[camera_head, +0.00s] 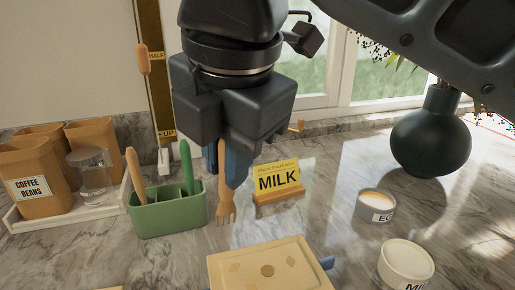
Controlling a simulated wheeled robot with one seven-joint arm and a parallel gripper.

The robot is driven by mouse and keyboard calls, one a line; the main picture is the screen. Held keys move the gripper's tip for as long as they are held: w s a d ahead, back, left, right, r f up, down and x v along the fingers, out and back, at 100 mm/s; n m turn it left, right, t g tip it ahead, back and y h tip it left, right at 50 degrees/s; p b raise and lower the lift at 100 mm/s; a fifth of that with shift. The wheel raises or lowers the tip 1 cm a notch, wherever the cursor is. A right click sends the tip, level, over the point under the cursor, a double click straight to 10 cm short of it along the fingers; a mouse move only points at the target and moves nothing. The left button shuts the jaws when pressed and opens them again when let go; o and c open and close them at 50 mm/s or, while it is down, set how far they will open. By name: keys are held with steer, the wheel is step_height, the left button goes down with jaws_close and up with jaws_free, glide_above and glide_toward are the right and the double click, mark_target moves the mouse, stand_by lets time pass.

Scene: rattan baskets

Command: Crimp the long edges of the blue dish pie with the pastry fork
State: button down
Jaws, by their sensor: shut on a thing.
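My gripper (226,170) points down with its blue fingers shut on a light-brown pastry fork (226,211). The fork hangs roughly upright with its tines down, just right of the green holder. The pie (255,267) is rectangular, with a pale crust and small shapes on top. It lies at the bottom of the view, its near part cut off. A blue handle (327,263) of its dish shows at the right; the rest of the dish is mostly hidden.
A green holder (167,219) carries an orange-handled and a green-handled tool. Behind the fork stands a yellow MILK sign (277,181). An egg cup (375,212) and a milk cup (405,266) stand right of the pie. Canisters (28,180) and a dark vase (431,140) flank the marble counter.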

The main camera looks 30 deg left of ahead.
step_height(320, 180, down, 5)
steer(key=b, duration=0.5)
steer(key=shift+f, duration=0.85)
stand_by(2.7)
step_height(320, 180, up, 7)
steer(key=p, duration=0.7)
steer(key=shift+r, duration=0.2)
stand_by(0.3)
